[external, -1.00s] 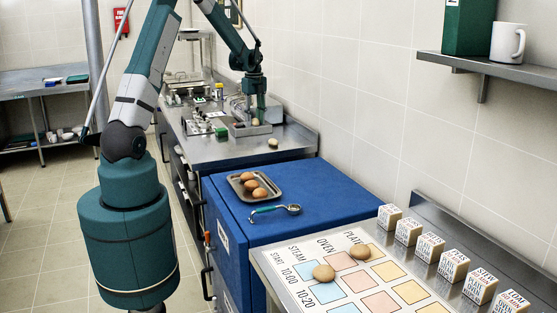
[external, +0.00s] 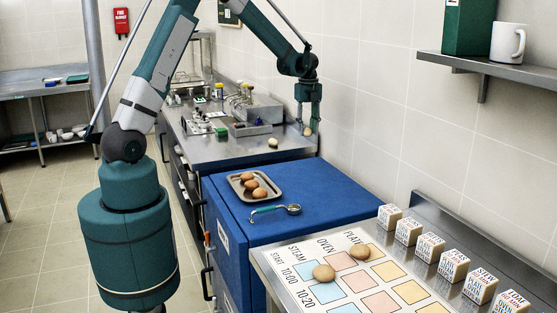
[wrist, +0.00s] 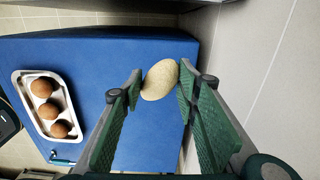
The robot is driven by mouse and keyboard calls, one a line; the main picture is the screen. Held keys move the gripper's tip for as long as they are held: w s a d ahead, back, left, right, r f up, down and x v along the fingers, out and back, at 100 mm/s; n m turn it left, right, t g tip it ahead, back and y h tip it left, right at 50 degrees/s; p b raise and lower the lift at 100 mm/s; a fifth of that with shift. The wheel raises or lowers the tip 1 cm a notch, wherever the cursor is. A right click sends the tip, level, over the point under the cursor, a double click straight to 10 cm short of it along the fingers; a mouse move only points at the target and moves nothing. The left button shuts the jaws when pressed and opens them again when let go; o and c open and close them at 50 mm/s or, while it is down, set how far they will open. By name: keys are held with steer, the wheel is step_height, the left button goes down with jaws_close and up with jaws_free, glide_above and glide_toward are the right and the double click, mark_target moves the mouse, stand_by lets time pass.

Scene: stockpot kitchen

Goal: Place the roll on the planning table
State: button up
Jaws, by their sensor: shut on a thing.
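My gripper (external: 308,128) is shut on a pale beige roll (wrist: 160,80), which sits between the two green fingertips in the wrist view. In the external view the held roll (external: 307,132) is small, above the right end of the steel counter beside the wall. The planning table (external: 357,278) is at the front right, with a printed grid of coloured squares under the words steam, oven and plate. Two brown rolls (external: 324,272) (external: 360,251) lie on the grid.
A blue cabinet (external: 228,196) stands between counter and planning table. On it are a tray (external: 235,178) with three brown rolls and a green-handled scoop (external: 292,209). Several lettered blocks (external: 454,266) line the planning table's wall side. Another pale roll (external: 273,142) lies on the counter.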

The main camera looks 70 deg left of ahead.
steer(key=w+d+m, duration=0.1)
steer(key=w+d, duration=0.2)
steer(key=d, duration=0.8)
steer(key=w+d+m, duration=0.1)
steer(key=w+d, duration=0.2)
steer(key=d, duration=0.7)
steer(key=shift+d, duration=0.4)
steer(key=d+m, duration=0.1)
steer(key=d, duration=1)
steer(key=d+m+b, duration=0.1)
steer(key=d, duration=1)
steer(key=shift+d+r, duration=0.15)
steer(key=shift+d, duration=0.2)
steer(key=shift+c, duration=0.2)
steer(key=s+d+m, duration=0.2)
steer(key=s+d, duration=0.4)
steer(key=d, duration=1.2)
steer(key=s+d+m+p, duration=0.1)
steer(key=s+d, duration=0.5)
steer(key=d, duration=1.1)
steer(key=s+d+m+p, duration=0.1)
steer(key=s+d+m, duration=0.2)
steer(key=d, duration=1.5)
steer(key=s, duration=0.3)
steer(key=shift+s+d+f+m, duration=0.15)
steer(key=shift+d+f+m, duration=0.05)
steer(key=shift+d+m, duration=0.15)
steer(key=shift+m, duration=0.35)
glide_above(438, 297)
steer(key=shift+f, duration=3.15)
